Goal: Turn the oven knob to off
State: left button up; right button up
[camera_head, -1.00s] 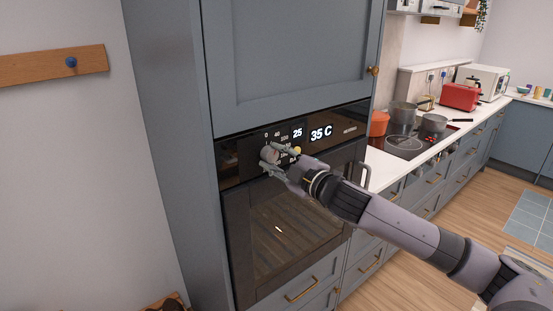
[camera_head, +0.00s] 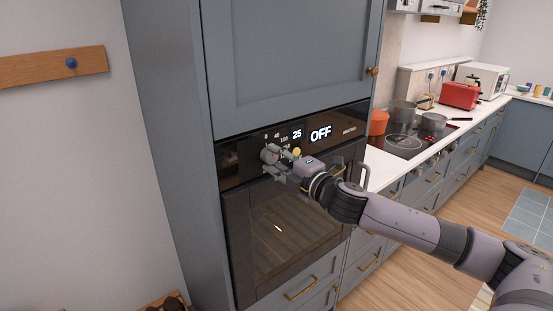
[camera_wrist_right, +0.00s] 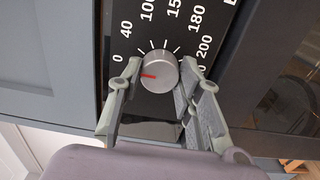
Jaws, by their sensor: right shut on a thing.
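The oven (camera_head: 285,225) is built into a tall blue-grey cabinet. Its black panel has a bright display (camera_head: 320,133) reading OFF, with a smaller 25 to the left. The round silver oven knob (camera_wrist_right: 159,72) shows in the right wrist view, its red mark pointing left, near the 0 of the printed scale. My right gripper (camera_wrist_right: 160,74) is shut on the knob, with a finger on either side. In the head view, my right gripper (camera_head: 273,160) covers part of the knob and the scale. My left gripper is not in view.
An oven handle (camera_head: 362,172) stands out at the right of the door. To the right are a hob (camera_head: 405,143) with pots, a red toaster (camera_head: 459,96) and a counter. A wooden rail (camera_head: 50,68) hangs on the left wall. The floor at right is open.

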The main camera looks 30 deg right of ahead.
dwell(0.3)
jog(key=o, duration=1.2)
jog(key=shift+c, duration=0.2)
jog(key=shift+s+f, duration=0.15)
jog(key=shift+s, duration=0.55)
jog(key=s, duration=1)
jog(key=shift+s+d, duration=0.3)
jog(key=shift+d, duration=0.1)
jog(key=shift+d, duration=0.1)
